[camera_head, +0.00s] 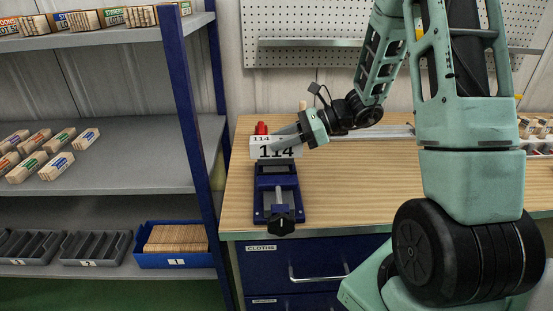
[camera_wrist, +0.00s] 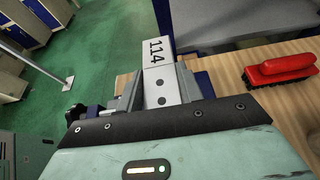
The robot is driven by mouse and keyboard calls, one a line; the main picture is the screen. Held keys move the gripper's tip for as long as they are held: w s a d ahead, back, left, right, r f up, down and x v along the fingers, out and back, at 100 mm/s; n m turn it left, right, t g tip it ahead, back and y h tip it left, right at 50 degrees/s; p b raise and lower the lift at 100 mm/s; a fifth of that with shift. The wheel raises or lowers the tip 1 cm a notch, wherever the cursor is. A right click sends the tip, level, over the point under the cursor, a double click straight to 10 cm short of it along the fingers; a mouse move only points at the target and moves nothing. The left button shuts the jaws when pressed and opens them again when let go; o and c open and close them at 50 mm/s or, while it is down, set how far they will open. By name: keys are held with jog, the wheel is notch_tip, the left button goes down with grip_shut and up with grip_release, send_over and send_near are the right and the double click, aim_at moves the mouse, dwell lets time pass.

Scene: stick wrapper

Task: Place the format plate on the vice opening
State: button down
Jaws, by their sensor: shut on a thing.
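The format plate (camera_head: 264,150) is a white block marked 114. It sits at the back end of the blue vice (camera_head: 262,178) on the wooden bench. My gripper (camera_head: 288,138) is shut on the plate from above and right. In the wrist view the plate (camera_wrist: 158,55) stretches forward from between the grey fingers, with two dark holes near my gripper (camera_wrist: 160,88). The vice's black handle (camera_wrist: 75,112) shows at the left there. The plate and gripper hide the vice opening, so I cannot tell whether the plate rests on it or hovers just above.
A red brush (camera_wrist: 280,68) lies on the bench just beyond the vice. A grey shelf rack (camera_head: 188,110) with boxes stands close on the left. The wooden bench top (camera_head: 350,185) right of the vice is clear. A pegboard (camera_head: 310,60) hangs behind.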

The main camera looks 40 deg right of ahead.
aim_at(282, 157)
jog(key=shift+f, duration=2.65)
jog(key=shift+f, duration=0.1)
jog(key=c, duration=0.9)
grip_release()
